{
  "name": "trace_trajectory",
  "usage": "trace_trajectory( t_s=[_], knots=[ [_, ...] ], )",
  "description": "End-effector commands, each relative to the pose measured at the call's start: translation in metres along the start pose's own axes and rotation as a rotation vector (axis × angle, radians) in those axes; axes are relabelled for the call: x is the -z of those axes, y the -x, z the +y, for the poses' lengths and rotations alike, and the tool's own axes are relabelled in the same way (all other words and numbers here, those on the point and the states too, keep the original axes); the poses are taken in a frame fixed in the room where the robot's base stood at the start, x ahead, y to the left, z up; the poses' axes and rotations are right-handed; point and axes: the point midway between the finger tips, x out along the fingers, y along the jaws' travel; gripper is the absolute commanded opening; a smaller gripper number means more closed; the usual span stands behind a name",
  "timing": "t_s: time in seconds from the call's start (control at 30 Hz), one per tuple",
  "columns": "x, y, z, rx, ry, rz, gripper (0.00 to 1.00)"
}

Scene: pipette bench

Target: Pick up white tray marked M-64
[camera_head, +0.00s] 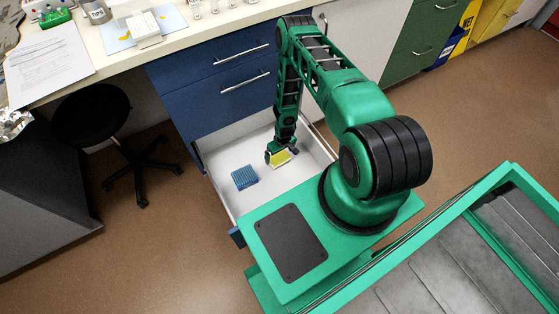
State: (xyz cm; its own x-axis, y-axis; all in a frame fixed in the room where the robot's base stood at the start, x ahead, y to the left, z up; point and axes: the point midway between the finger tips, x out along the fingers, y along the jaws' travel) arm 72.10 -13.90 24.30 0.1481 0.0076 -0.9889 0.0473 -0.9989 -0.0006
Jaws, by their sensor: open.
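No marking M-64 can be read in this view. A small white tray-like box (144,26) stands on a blue-and-white sheet on the bench, too small to identify surely. My gripper (280,153) is down inside the open white drawer (237,207), far from that box. A blue rack (244,178) lies in the drawer, left of my gripper.
The drawer is pulled out below blue drawer fronts (215,66). Papers (50,63), a container labelled TIPS (96,11) and a green rack (54,17) are on the bench. A black stool (92,115) stands at left. Brown floor is free between stool and drawer.

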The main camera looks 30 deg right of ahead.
Motion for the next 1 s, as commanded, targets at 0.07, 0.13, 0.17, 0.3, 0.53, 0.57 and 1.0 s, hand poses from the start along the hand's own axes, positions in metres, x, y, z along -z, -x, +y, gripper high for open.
trace_trajectory(
  t_s=[0.07,0.13,0.17,0.3,0.53,0.57,1.0],
  knots=[
    [-0.001,-0.011,0.000,0.000,0.001,0.000,1.00],
    [0.000,-0.017,0.000,-0.001,0.001,0.000,1.00],
    [0.000,-0.019,0.000,-0.001,0.001,0.000,1.00],
    [-0.001,-0.023,0.000,-0.001,0.002,0.000,1.00],
    [0.000,-0.022,0.000,-0.001,0.002,0.000,0.86],
    [0.000,-0.022,0.000,-0.001,0.002,0.000,0.79],
    [0.001,-0.020,0.000,-0.001,0.002,0.001,0.62]
  ],
)
